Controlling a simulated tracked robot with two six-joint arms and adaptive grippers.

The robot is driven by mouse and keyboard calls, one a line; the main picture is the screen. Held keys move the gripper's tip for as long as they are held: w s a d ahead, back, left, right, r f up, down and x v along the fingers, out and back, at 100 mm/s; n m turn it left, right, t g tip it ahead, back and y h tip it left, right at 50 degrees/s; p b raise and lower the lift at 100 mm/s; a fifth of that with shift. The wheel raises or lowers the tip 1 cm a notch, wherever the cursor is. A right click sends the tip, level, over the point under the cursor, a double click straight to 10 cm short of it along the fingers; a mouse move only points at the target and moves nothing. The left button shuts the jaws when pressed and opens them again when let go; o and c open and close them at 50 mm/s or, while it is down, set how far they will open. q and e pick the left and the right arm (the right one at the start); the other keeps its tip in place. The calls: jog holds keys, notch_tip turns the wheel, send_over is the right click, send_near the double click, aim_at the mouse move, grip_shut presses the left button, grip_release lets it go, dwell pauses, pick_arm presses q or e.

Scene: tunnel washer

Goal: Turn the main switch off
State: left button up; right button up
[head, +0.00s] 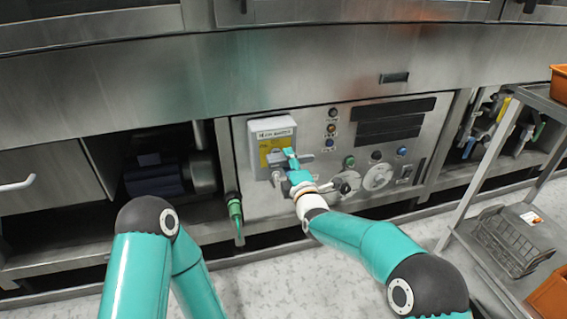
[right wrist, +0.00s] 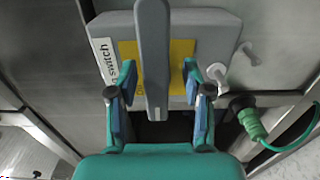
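The main switch is a light grey box (head: 272,128) with a label and a yellow plate (head: 268,148), on the left of the control panel. Its grey handle (right wrist: 153,60) lies sideways across the yellow plate. In the right wrist view the label (right wrist: 105,62) reads "switch", turned on its side. My right gripper (head: 290,156) is at the box. In the right wrist view its two fingers (right wrist: 158,84) are apart, one on each side of the handle, with a visible gap on both sides. My left arm is folded at the lower left; its gripper is out of view.
The steel panel (head: 240,190) carries lamps, buttons, dials and black displays (head: 390,122) right of the box. A green connector (head: 235,210) hangs below left of it. A metal cart (head: 455,240) with crates stands at the right. Pale floor (head: 275,280) is free between.

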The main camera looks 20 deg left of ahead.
jog(key=shift+r, duration=0.1)
jog(key=v, duration=1.2)
dwell(0.4)
